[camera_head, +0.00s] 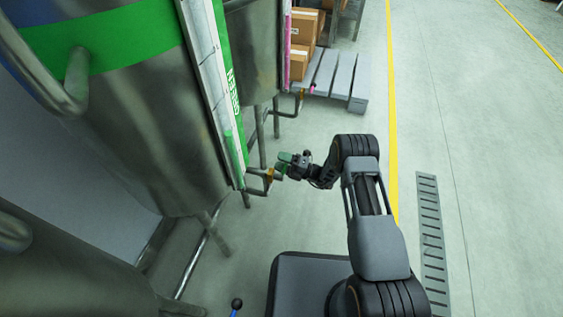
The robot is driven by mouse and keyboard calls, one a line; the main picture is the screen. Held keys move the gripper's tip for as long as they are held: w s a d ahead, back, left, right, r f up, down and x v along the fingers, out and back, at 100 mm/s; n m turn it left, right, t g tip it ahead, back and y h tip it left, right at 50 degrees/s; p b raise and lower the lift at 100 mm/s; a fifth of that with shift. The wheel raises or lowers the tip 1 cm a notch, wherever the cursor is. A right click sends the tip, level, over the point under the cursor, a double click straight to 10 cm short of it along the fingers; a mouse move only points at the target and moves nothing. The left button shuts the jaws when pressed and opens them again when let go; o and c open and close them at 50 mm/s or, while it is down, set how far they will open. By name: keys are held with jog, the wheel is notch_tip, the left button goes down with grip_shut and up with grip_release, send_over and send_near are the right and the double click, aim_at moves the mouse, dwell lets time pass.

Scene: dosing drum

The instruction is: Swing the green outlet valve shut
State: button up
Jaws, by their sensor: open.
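The green-banded steel drum (150,130) fills the left of the head view. Its outlet pipe (257,190) comes out low on the right side and carries a brass-coloured valve body (269,175). A small green part, seemingly the valve handle (283,158), shows just above the brass body. My gripper (287,164) reaches in from the right and is right at this green part. Its jaws are open. The gripper is small here and partly covers the valve, so I cannot tell whether the jaws touch or surround the handle.
A second drum (255,50) with a pink-marked outlet (312,87) stands behind. A pallet (340,75) with cardboard boxes (300,40) is at the back. A black knob on a blue stem (237,303) shows at the bottom. The floor (480,150) to the right is clear.

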jog(key=p+v, duration=0.2)
jog(key=v, duration=1.1)
jog(key=shift+d+p, duration=0.35)
jog(key=shift+d, duration=0.05)
jog(key=s+r+n+g+h+p, duration=0.25)
jog(key=r+n+p, duration=0.4)
jog(key=r, duration=0.65)
jog(key=s+r+n+g+h+p, duration=0.25)
jog(key=r+n+p, duration=0.35)
jog(key=r, duration=0.6)
jog(key=s+r+n+g+h+p, duration=0.25)
jog(key=r+n+h+p, duration=0.35)
jog(key=r, duration=0.7)
jog(key=s+d+r+n+t+h+p, duration=0.2)
jog(key=s+r+n+h+p, duration=0.1)
jog(key=r, duration=0.6)
jog(key=s+d+r+n+t+h+p, duration=0.2)
jog(key=s+r+n+p, duration=0.4)
jog(key=r+n, duration=0.4)
jog(key=s+d+r+n+t+h+p, duration=0.3)
jog(key=r+n+p, duration=0.3)
jog(key=r, duration=0.3)
jog(key=shift+s+d+r+h+p, duration=0.25)
jog(key=shift+s+d+h+p, duration=0.05)
jog(key=shift+s+d, duration=0.4)
jog(key=shift+s+d+r+n, duration=0.1)
jog(key=shift+n, duration=0.45)
